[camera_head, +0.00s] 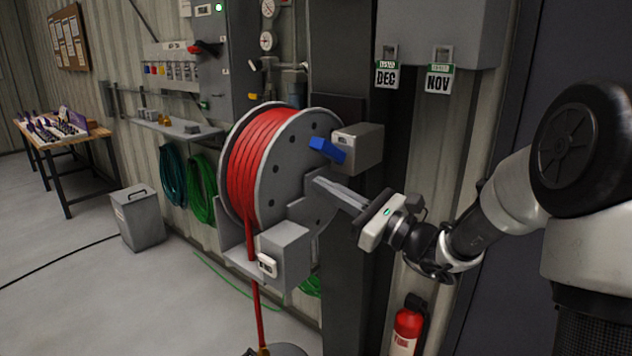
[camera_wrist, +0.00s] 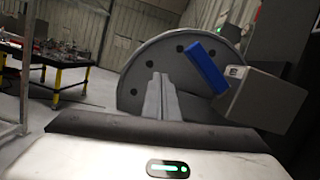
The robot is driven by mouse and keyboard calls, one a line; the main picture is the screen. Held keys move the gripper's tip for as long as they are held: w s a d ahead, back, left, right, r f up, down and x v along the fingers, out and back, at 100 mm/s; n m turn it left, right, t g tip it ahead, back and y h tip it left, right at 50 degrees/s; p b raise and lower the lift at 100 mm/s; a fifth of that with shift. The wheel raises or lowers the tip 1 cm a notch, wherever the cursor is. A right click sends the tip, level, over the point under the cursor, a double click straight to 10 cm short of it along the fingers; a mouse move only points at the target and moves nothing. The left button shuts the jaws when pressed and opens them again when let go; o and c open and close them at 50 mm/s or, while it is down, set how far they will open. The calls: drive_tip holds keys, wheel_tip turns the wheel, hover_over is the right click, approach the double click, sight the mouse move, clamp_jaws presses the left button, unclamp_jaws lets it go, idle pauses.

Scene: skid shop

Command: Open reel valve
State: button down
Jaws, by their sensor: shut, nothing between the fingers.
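The hose reel (camera_head: 262,165) is wound with red hose and mounted at a dark post. A blue valve handle (camera_head: 327,150) sits at the reel's right face, beside a grey box (camera_head: 358,146). The blue handle also shows in the wrist view (camera_wrist: 202,68), tilted, left of the grey box (camera_wrist: 262,98). My gripper (camera_head: 316,184) is shut and empty, its fingers pointing left at the reel's side plate, below the blue handle. In the wrist view the fingers (camera_wrist: 160,98) stand in front of the reel disc, left of and apart from the handle. Whether the fingertips touch the reel cannot be told.
A lower grey box (camera_head: 285,255) on the reel bracket lies below my gripper. DEC and NOV tags (camera_head: 387,75) hang above. A fire extinguisher (camera_head: 407,326) stands below right. A grey bin (camera_head: 137,217) and a workbench (camera_head: 62,140) are at left, with open floor between.

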drive_tip(key=v, duration=0.7)
drive_tip(key=shift+s+b, duration=0.4)
drive_tip(key=s+a+f+n+g+h, duration=0.3)
drive_tip(key=s+a+f+n+g, duration=0.1)
drive_tip(key=s+a+n+g, duration=0.7)
drive_tip(key=s+d+f+n+h, duration=0.5)
drive_tip(key=s, duration=0.3)
drive_tip(key=s+d+r+n+t+h, duration=0.1)
drive_tip(key=s+d+n+t+h, duration=0.1)
drive_tip(key=d, duration=0.5)
drive_tip(key=s+d+r+n+t+h+p, duration=0.1)
drive_tip(key=s+d+r+n+t+h, duration=0.1)
drive_tip(key=d+n+h, duration=0.3)
drive_tip(key=shift+s+d+r+t+h+p, duration=0.35)
drive_tip(key=shift+s+d+h, duration=0.3)
drive_tip(key=shift+d+h, duration=0.45)
